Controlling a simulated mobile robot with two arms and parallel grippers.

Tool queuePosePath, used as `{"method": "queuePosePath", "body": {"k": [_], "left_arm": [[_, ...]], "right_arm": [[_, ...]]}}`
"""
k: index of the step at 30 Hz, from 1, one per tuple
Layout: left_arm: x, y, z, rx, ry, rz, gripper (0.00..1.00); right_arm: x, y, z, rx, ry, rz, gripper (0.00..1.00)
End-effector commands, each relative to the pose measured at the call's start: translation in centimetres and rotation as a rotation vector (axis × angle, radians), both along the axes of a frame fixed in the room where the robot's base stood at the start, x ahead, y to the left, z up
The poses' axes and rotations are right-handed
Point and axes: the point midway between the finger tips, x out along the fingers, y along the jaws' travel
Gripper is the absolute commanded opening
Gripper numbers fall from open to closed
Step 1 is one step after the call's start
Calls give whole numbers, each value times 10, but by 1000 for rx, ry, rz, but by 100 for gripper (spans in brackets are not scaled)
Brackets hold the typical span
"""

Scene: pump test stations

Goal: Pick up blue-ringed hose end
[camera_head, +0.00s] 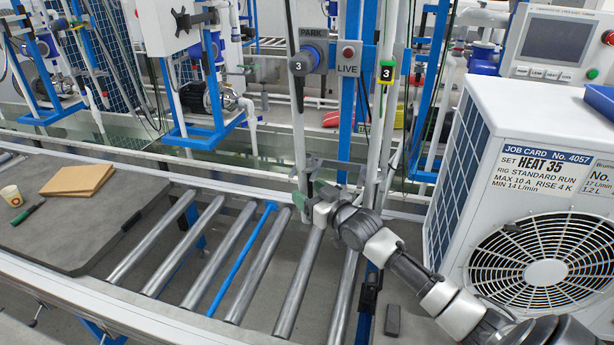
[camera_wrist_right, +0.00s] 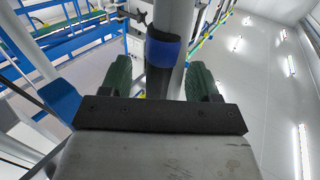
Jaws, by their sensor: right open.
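The blue-ringed hose end shows in the right wrist view as a grey tube with a blue ring (camera_wrist_right: 163,52) and a dark section below it. It stands between the two green-padded fingers of my right gripper (camera_wrist_right: 160,82), which are open on either side of it. In the head view my right gripper (camera_head: 313,192) is at the post above the rollers. My left gripper is not in view.
A roller conveyor (camera_head: 213,242) lies below. A white unit with a fan and job card (camera_head: 545,170) stands close to my right arm. A grey mat (camera_head: 75,235) lies at left.

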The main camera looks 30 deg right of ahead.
Motion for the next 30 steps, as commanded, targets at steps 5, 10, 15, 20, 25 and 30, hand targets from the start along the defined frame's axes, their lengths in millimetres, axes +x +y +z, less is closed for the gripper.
{"method": "queuePosePath", "body": {"k": [5,10,15,20,25,30], "left_arm": [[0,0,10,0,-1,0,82],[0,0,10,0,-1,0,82],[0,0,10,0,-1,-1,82],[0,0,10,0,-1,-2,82],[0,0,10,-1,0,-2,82],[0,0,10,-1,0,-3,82]], "right_arm": [[24,4,2,0,-1,0,62],[30,5,0,-1,1,1,62],[29,4,0,-1,1,1,57],[29,4,0,-1,1,1,32],[29,4,0,-1,1,1,6],[29,4,2,-1,-3,0,3]]}}
